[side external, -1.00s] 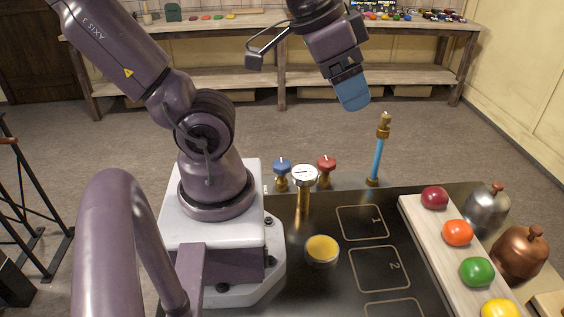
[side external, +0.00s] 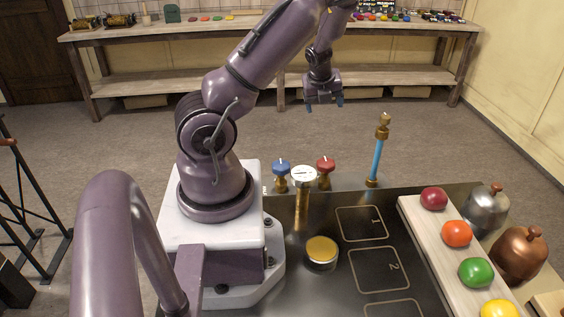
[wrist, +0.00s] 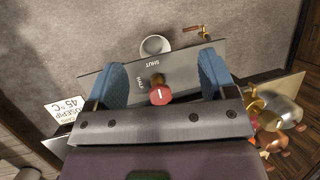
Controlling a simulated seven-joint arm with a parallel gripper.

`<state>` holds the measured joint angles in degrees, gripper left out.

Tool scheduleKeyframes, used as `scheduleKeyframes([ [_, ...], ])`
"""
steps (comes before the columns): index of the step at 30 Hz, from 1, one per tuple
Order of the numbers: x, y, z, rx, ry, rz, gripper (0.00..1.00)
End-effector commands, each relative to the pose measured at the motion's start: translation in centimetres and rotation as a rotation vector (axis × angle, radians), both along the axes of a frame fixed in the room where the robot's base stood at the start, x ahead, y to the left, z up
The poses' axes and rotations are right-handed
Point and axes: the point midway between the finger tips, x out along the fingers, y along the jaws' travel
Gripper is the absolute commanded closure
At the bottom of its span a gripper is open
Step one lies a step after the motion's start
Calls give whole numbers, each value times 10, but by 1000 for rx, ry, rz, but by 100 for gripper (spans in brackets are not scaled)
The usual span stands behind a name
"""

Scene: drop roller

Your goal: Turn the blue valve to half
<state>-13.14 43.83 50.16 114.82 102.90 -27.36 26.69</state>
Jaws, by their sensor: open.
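The blue valve (side external: 281,168) stands at the back edge of the dark worktop, left of the round gauge (side external: 303,176). It has a brass stem and a light mark on top. I cannot make it out in the wrist view. A red valve (side external: 326,168) stands right of the gauge. In the wrist view a red knob (wrist: 160,96) with a white mark shows between my fingers, by a plate lettered SHUT and HALF. My gripper (side external: 323,106) is open and empty, pointing down, high above the valves and apart from them. Its blue fingers (wrist: 161,77) are spread wide.
A blue pipe with brass fittings (side external: 377,153) rises right of the valves. A yellow-topped round vessel (side external: 321,250) stands on the worktop. Coloured round objects lie on a pale board (side external: 416,215) at right, beside metal domes. A sign (wrist: 65,112) shows in the wrist view.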

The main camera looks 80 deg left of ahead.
Motion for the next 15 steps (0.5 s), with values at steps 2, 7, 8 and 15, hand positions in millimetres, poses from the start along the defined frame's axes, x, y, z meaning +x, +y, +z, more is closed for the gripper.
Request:
scheduleKeyframes([
  [2,-26,-4,-17,-108,183,-211,23],
  [7,-71,-32,-14,-404,453,-570,23],
  [8,-75,-38,-9,-448,472,-613,23],
  [15,-88,-67,-1,-642,499,-772,23],
])
